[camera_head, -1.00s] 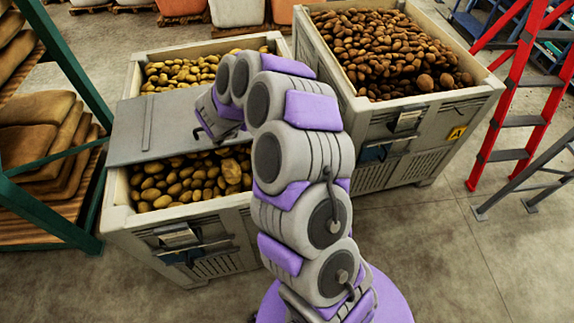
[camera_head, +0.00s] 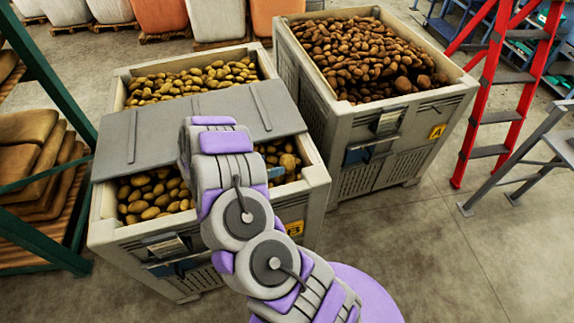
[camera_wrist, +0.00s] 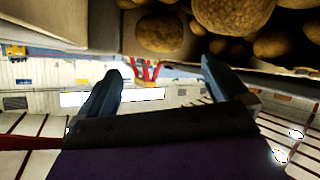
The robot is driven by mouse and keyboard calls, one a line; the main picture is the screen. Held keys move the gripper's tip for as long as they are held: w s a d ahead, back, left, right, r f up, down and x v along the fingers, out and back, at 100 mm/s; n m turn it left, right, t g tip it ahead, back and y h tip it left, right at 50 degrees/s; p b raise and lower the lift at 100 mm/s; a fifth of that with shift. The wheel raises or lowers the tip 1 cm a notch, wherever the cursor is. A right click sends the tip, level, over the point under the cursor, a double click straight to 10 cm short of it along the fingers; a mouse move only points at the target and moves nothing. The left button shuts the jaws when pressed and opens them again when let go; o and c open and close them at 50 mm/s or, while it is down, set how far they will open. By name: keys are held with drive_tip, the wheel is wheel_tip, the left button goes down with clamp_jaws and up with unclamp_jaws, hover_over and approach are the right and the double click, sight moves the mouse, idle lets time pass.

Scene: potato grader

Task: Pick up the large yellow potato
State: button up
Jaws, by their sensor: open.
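Yellow-brown potatoes (camera_head: 150,194) fill the grey bin marked B (camera_head: 312,190), showing in front of and behind a grey lid panel (camera_head: 165,127) across its middle. In the wrist view a large yellowish potato (camera_wrist: 232,12) is cut off by the top edge among several smaller ones; I cannot tell for sure that it is the large one named. My gripper (camera_wrist: 161,66) is open in the wrist view, with nothing between its fingers. The potatoes appear beyond and above the fingers there, apart from them.
A taller grey bin marked A (camera_head: 425,125), heaped with brown potatoes (camera_head: 365,55), stands to the right. A red ladder (camera_head: 507,95) and grey metal frame (camera_head: 530,165) are farther right. A green rack with sacks (camera_head: 35,165) is at left. Floor is clear at front right.

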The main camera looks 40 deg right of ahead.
sight(282, 164)
drive_tip(key=shift+f, duration=0.75)
drive_tip(key=shift+d+f, duration=0.2)
drive_tip(key=b+x, duration=0.1)
drive_tip(key=x, duration=0.6)
drive_tip(key=shift+d+r, duration=0.1)
drive_tip(key=shift+d, duration=0.05)
drive_tip(key=shift+c, duration=0.8)
drive_tip(key=c, duration=0.9)
